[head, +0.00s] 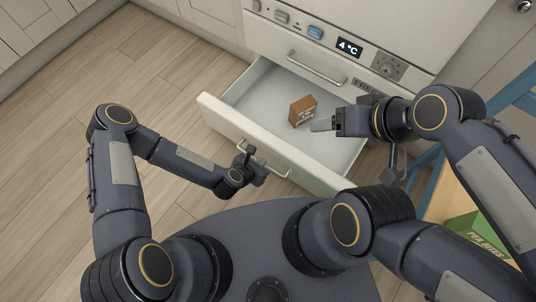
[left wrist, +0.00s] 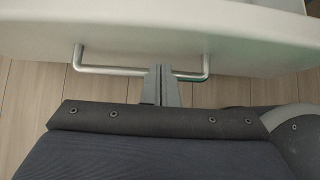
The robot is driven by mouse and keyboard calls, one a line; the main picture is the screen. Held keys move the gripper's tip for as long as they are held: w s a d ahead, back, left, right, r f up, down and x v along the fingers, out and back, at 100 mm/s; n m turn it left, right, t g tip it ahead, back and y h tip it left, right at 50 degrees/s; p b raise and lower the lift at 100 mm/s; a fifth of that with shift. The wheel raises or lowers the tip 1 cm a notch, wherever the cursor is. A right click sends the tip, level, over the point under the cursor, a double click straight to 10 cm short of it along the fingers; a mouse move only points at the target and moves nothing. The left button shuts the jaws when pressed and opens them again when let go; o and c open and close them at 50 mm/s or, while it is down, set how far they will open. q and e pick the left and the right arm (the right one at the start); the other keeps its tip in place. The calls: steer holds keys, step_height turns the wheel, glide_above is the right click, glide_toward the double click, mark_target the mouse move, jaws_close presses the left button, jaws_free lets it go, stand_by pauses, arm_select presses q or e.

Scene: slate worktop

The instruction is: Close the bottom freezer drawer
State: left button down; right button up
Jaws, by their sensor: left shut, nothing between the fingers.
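The bottom freezer drawer (head: 265,147) is pulled out from the white appliance, with a light interior and a bar handle on its front. A brown box (head: 302,110) sits inside it. My left gripper (head: 246,160) is at the drawer front, beside the handle (head: 274,171). In the left wrist view its shut, empty fingers (left wrist: 161,84) overlap the handle bar (left wrist: 112,70); I cannot tell whether they touch it. My right gripper (head: 318,126) is over the open drawer, to the right of the box. Its fingers are seen edge-on, so their opening is unclear.
A green box (head: 475,236) stands on a wooden surface at right, with a blue frame (head: 515,92) nearby. The wooden floor (head: 130,65) at left is clear.

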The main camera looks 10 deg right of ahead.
mark_target(273, 150)
arm_select(q)
steer(key=shift+w+d+f+b, duration=0.15)
steer(key=shift+w+d+b, duration=0.05)
steer(key=shift+w+d, duration=0.6)
steer(key=shift+w+d+f+b, duration=0.15)
steer(key=shift+w+d+b, duration=0.05)
steer(key=shift+w+d, duration=0.6)
arm_select(e)
steer(key=shift+f, duration=0.65)
arm_select(q)
steer(key=shift+d, duration=0.15)
